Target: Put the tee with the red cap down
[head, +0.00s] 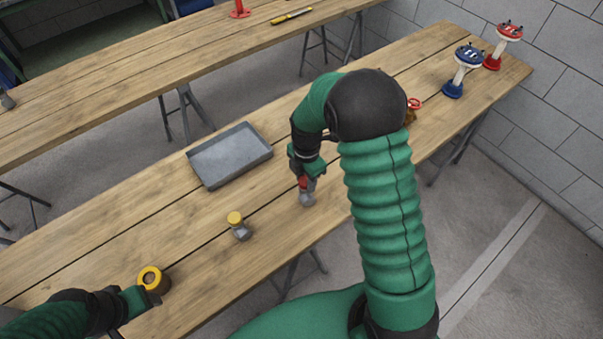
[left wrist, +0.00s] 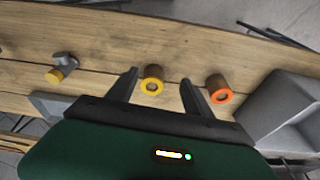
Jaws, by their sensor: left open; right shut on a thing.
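The tee with the red cap (head: 307,198) is grey and hangs below my right gripper (head: 306,178), which is shut on it near the red cap. It is at the front part of the near table, right of the tray; I cannot tell whether its lower end touches the wood. My left gripper (head: 146,302) is at the table's lower left, beside a yellow-ringed roll (head: 153,279). In the left wrist view its fingers (left wrist: 162,92) are open, with the yellow-ringed roll (left wrist: 152,86) in sight beyond and between them and nothing held.
A grey tee with a yellow cap (head: 239,228) stands left of the held tee; it also shows in the left wrist view (left wrist: 62,67). A grey tray (head: 230,155) lies behind. An orange-ringed roll (left wrist: 219,88) is beside a grey box (left wrist: 284,112). Blue (head: 462,70) and red (head: 502,46) valves stand far right.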

